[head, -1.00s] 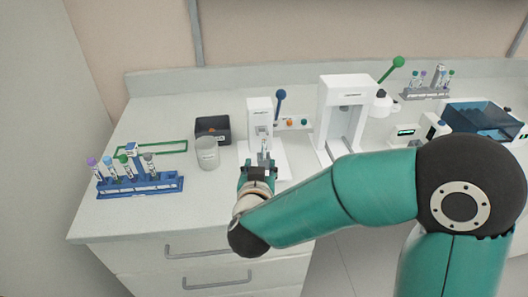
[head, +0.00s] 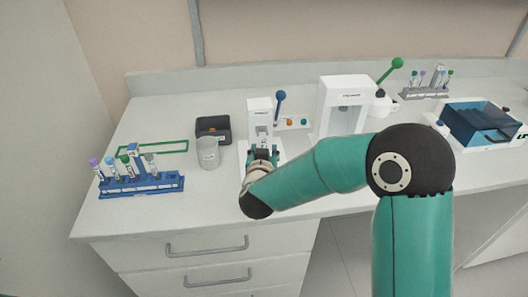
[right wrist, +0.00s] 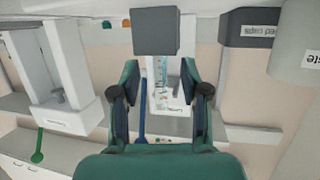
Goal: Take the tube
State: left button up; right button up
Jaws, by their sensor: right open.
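My right gripper (head: 262,156) is in front of the small white device with the blue lever (head: 259,112). In the right wrist view its two fingers (right wrist: 161,72) are spread apart, pointing at that device (right wrist: 166,104). A slim, clear bluish shape, apparently a tube (right wrist: 162,70), shows between the fingers against the device; I cannot tell whether the fingers touch it. In the head view my gripper hides the device's lower front. Several capped tubes stand in the blue rack (head: 150,188) at the left. My left gripper is not in view.
A grey cup (head: 208,153) and a dark caps bin (head: 213,129) stand left of the device. A larger white machine with a green lever (head: 345,92) stands to its right. A grey tube rack (head: 424,95) and a blue-lidded box (head: 482,122) are farther right.

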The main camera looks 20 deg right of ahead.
grip_shut()
jog(key=shift+r, duration=0.2)
notch_tip(320, 180, up, 20)
jog(key=p, duration=0.4)
jog(key=shift+f, duration=0.15)
dwell(0.3)
